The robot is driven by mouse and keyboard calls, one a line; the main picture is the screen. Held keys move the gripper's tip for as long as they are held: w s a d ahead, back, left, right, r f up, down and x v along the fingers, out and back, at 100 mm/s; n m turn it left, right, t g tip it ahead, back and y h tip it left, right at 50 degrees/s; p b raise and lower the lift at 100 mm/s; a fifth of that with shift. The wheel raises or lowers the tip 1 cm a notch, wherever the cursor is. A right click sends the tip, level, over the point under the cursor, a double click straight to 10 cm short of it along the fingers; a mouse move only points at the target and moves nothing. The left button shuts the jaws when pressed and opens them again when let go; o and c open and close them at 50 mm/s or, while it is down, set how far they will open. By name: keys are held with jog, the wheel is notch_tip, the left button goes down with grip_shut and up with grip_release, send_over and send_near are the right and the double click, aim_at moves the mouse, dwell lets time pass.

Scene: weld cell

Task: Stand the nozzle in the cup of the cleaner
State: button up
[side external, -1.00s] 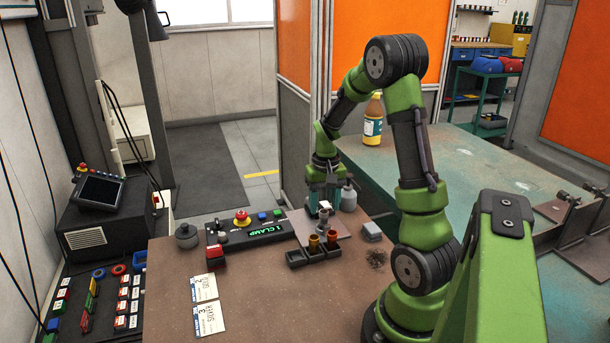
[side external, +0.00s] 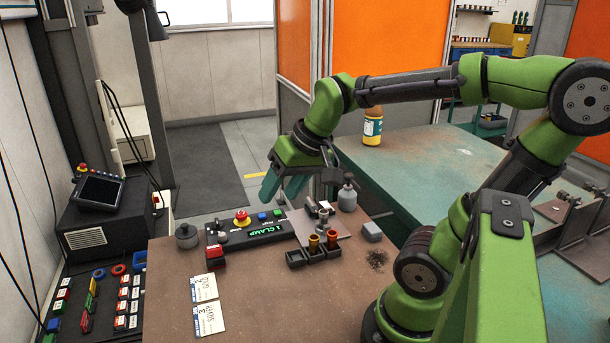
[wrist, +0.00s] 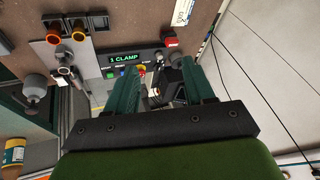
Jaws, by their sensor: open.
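My gripper (side external: 281,192) is open and empty, tilted, in the air above the control panel. Its two teal fingers spread apart in the wrist view (wrist: 160,72). A small grey metal device (side external: 323,214), seemingly the cleaner, stands on a pale plate, right of and below my gripper. A slim upright piece shows at its top; I cannot tell whether this is a nozzle in the cup.
A panel (side external: 262,236) reading "1 CLAMP" has a red stop button (side external: 241,218).

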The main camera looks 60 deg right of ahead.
jog(key=s+a+n+t+y, duration=0.1)
jog(key=s+a, duration=0.2)
jog(key=a, duration=0.3)
jog(key=shift+s+r+n+t, duration=0.3)
